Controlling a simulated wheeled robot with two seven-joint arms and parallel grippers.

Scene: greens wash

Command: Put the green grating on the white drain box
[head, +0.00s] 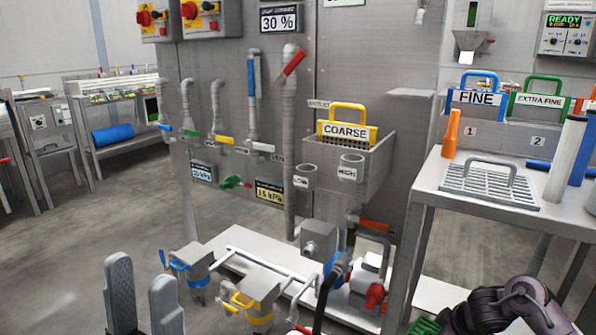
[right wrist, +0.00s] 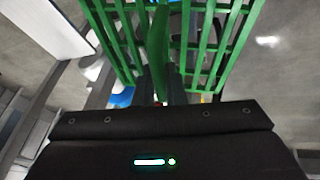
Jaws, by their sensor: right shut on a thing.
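The green grating (right wrist: 215,40) fills the top of the right wrist view, with slatted panels on both sides of a central green bar. My right gripper (right wrist: 162,88) is shut on that bar. In the head view only a small green part of the grating (head: 424,326) shows at the bottom edge, beside my dark right arm; the right fingertips are hidden there. My left gripper (head: 142,275) is at the lower left of the head view, its two grey fingers apart and empty. I cannot make out a white drain box for sure in either view.
A steel box (head: 320,158) holds the yellow COARSE screen (head: 346,131). Pumps and valves (head: 250,295) stand low in front. Open floor lies at the left.

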